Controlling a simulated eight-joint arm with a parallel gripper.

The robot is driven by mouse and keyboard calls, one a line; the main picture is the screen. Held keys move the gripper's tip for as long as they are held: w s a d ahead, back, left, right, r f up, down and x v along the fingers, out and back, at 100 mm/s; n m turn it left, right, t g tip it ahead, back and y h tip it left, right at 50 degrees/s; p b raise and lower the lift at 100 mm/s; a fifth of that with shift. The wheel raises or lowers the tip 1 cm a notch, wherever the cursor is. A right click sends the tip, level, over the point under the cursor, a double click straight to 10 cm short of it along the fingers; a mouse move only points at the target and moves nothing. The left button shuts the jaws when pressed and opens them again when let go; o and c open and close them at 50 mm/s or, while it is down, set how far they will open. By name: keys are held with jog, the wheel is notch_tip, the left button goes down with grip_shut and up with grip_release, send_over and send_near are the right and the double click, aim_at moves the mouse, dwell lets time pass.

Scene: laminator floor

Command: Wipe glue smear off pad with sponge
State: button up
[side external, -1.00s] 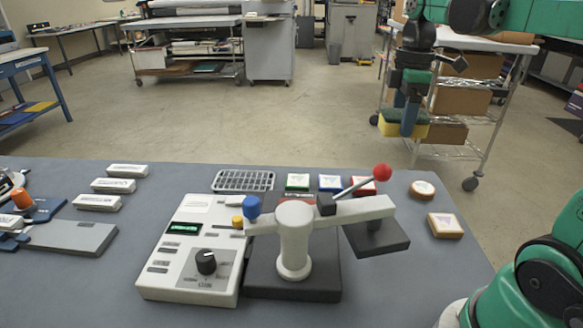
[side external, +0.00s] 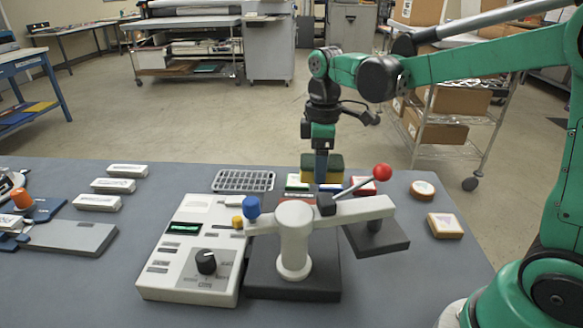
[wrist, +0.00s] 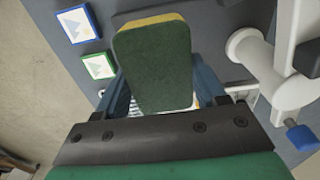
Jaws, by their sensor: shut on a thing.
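The sponge (side external: 336,166), dark green on one face and yellow on the other, is held up behind the press in the side view. In the wrist view the sponge (wrist: 153,62) fills the middle, green face toward the camera. My gripper (side external: 321,170) is shut on it, with a blue finger on either side in the wrist view. The sponge appears above the area by the small square tiles; I cannot tell its exact height. No glue smear can be made out, and I cannot tell which surface is the pad.
The lever press (side external: 295,240) with a red-knobbed handle (side external: 382,172) stands in front of my gripper. A control box (side external: 190,250) is left of it. A wire rack (side external: 243,181), a green tile (wrist: 98,66) and a blue tile (wrist: 77,24) lie nearby. White blocks (side external: 115,186) lie left.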

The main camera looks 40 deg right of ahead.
jog(key=shift+w+a+f, duration=0.1)
jog(key=shift+a+f, duration=0.25)
jog(key=shift+f, duration=3.95)
jog(key=shift+w+a+r, duration=0.3)
jog(key=shift+w+r, duration=0.05)
jog(key=shift+r, duration=0.05)
jog(key=shift+c, duration=0.6)
jog(key=shift+w+a+f, duration=0.25)
jog(key=shift+w+a, duration=1.6)
jog(key=shift+a, duration=0.05)
jog(key=shift+s+d, duration=1.85)
jog(key=shift+d, duration=0.1)
jog(key=shift+s+d, duration=0.25)
jog(key=shift+s, duration=0.05)
jog(key=shift+w+a, duration=2.4)
jog(key=shift+s+d, duration=2.5)
jog(key=shift+r, duration=4)
